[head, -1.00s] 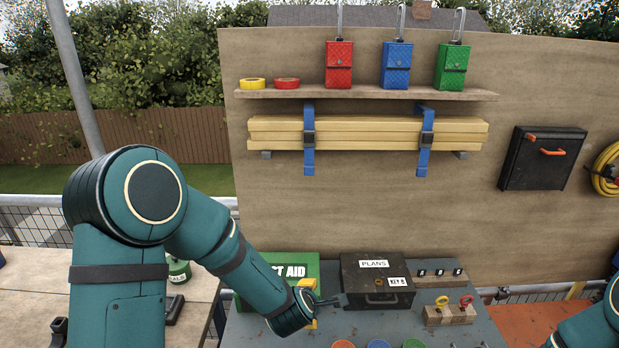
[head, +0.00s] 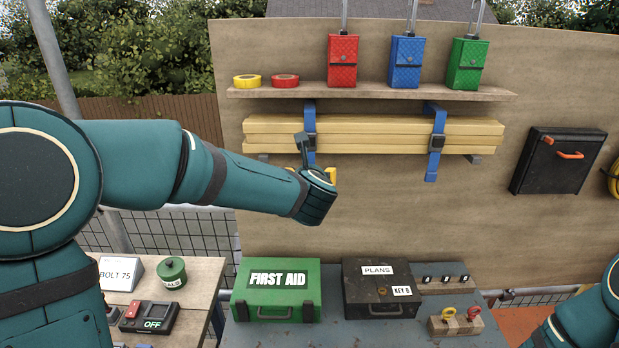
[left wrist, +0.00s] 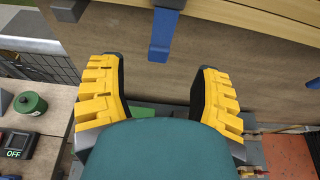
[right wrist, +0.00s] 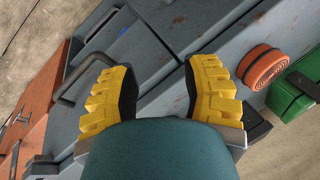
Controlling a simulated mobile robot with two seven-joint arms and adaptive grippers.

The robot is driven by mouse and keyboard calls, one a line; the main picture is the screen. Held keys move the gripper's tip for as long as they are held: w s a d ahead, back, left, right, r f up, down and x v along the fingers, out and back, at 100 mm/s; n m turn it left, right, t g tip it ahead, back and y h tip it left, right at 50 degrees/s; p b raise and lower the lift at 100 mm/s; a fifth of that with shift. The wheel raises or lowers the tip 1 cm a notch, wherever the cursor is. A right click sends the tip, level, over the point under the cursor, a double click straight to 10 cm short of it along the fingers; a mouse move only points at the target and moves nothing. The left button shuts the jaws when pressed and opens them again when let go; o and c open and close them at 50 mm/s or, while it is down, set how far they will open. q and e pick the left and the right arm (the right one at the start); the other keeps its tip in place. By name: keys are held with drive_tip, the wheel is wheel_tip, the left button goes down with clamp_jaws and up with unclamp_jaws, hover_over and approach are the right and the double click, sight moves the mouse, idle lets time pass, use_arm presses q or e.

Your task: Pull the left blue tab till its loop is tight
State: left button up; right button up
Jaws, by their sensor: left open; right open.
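The left blue strap (head: 309,112) wraps a bundle of yellow boards (head: 375,132) on the wall panel. Its buckle and hanging tab are mostly hidden behind my left gripper (head: 314,172) in the head view. In the left wrist view the blue tab (left wrist: 162,38) hangs down, ahead of and between the open fingers of my left gripper (left wrist: 158,66), apart from them. The right blue strap (head: 436,150) hangs around the boards' right part. My right gripper (right wrist: 160,75) is open and empty, over a grey surface in the right wrist view.
A shelf (head: 370,92) above the boards holds tape rolls and red, blue and green pouches. Below stand a green first aid box (head: 275,290) and a black plans box (head: 385,290). A black case (head: 556,160) hangs at right. The panel between boards and boxes is clear.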

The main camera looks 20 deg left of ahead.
use_arm(q)
drive_tip(key=x, duration=0.9)
drive_tip(key=shift+p, duration=0.45)
clamp_jaws()
drive_tip(key=shift+w+f, duration=0.1)
drive_tip(key=shift+w, duration=0.05)
